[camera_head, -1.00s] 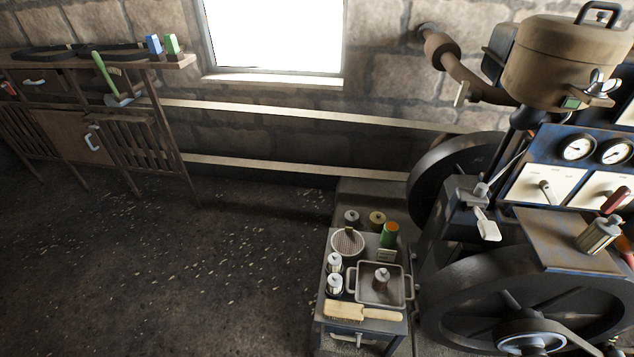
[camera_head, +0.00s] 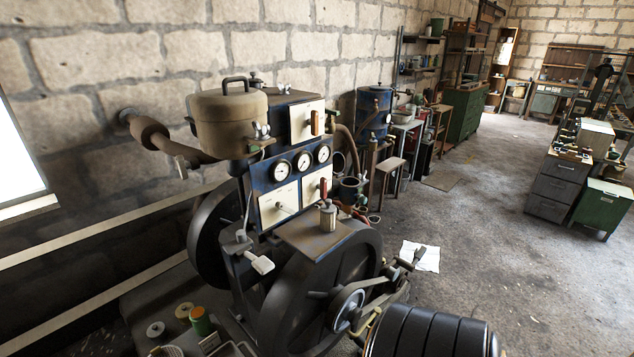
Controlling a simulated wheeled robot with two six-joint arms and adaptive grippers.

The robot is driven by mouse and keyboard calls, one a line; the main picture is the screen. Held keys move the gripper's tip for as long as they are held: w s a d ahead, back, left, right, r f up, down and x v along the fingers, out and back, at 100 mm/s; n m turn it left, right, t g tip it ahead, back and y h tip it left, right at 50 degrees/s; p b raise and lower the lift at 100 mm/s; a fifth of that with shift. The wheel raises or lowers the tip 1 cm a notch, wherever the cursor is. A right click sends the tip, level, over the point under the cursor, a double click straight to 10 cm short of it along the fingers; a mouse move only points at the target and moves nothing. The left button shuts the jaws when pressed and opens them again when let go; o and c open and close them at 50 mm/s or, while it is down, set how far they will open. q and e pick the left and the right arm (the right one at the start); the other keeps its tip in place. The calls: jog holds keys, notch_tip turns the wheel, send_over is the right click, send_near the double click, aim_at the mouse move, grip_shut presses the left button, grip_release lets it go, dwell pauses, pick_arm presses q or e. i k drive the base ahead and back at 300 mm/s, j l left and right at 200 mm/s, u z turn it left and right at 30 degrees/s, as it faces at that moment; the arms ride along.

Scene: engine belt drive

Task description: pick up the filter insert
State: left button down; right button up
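I cannot tell for sure which thing is the filter insert. A small metal cylinder with a knob on top (camera_head: 328,215) stands upright on the flat plate (camera_head: 314,236) of the engine. A small cart at the lower left is cut off by the bottom edge. On it show a green and orange can (camera_head: 200,320), a grey round piece (camera_head: 156,330), a tan round piece (camera_head: 184,311), part of a round mesh piece (camera_head: 167,351) and part of a tray. Neither of my grippers is in view.
The engine with its large flywheel (camera_head: 322,290) and gauge panel (camera_head: 297,165) fills the middle. A black ribbed drum (camera_head: 430,333) is at the bottom. Open floor (camera_head: 510,260) lies to the right, before grey drawers (camera_head: 556,188) and a green cabinet (camera_head: 602,208).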

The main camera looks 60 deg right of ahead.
aim_at(328, 209)
jog(key=z, duration=1.9)
